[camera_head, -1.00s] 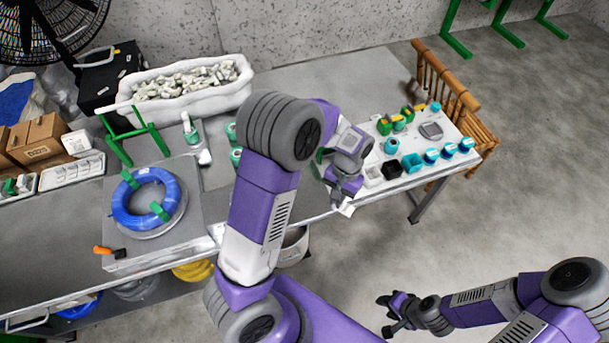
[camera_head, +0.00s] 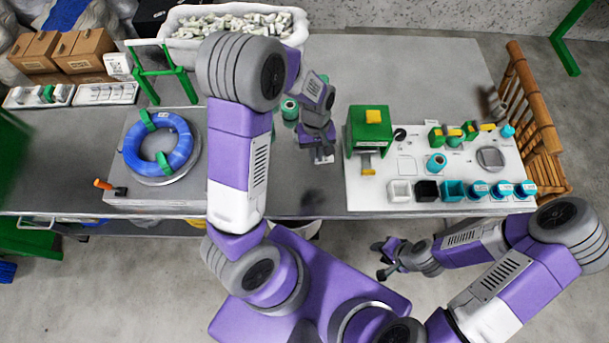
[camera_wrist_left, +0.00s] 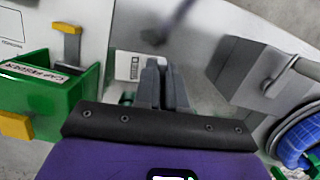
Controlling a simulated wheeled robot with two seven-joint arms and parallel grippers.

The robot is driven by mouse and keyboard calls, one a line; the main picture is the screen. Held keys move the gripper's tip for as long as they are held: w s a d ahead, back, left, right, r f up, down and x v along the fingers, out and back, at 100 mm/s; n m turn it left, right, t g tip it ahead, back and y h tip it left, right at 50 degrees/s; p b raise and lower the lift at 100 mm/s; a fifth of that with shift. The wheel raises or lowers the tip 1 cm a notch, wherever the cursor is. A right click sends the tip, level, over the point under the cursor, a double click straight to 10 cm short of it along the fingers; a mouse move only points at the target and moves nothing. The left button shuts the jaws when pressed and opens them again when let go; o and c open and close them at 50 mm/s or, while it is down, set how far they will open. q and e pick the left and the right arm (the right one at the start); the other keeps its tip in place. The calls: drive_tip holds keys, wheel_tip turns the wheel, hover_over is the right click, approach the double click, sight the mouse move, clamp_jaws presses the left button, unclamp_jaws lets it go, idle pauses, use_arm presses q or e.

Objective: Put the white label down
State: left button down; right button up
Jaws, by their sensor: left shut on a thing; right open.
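My left gripper (camera_head: 321,150) is over the grey table, left of the green device. It is shut on the white label (camera_head: 324,159), which shows just below its fingertips. In the left wrist view the label (camera_wrist_left: 129,66) has small dark print and sits by the tips of the closed fingers (camera_wrist_left: 160,80). I cannot tell whether the label touches the table. My right gripper (camera_head: 384,259) is open and empty, in front of the table over the floor.
The blue cable coil (camera_head: 187,147) lies on a plate at the left. The green device (camera_head: 369,132) stands on a white board (camera_head: 405,170) with several small cups. A white bin (camera_head: 290,14) of parts is behind. Bare table (camera_head: 290,205) lies in front of my left gripper.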

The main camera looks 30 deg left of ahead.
use_arm(q)
drive_tip(key=s+a+f+n+t+h+b, duration=0.1)
drive_tip(key=s+a+f+n+b, duration=0.15)
drive_tip(key=f+n, duration=0.35)
drive_tip(key=n+b, duration=0.2)
hover_over(304, 182)
drive_tip(key=f, duration=0.4)
drive_tip(key=shift+a+f, duration=0.2)
drive_tip(key=shift+a, duration=0.2)
drive_tip(key=shift+m, duration=0.3)
drive_tip(key=shift+f+b, duration=0.7)
drive_tip(key=shift+f, duration=1.3)
use_arm(e)
wheel_tip(304, 182, down, 7)
use_arm(q)
drive_tip(key=shift+f, duration=0.15)
drive_tip(key=c, duration=1.2)
unclamp_jaws()
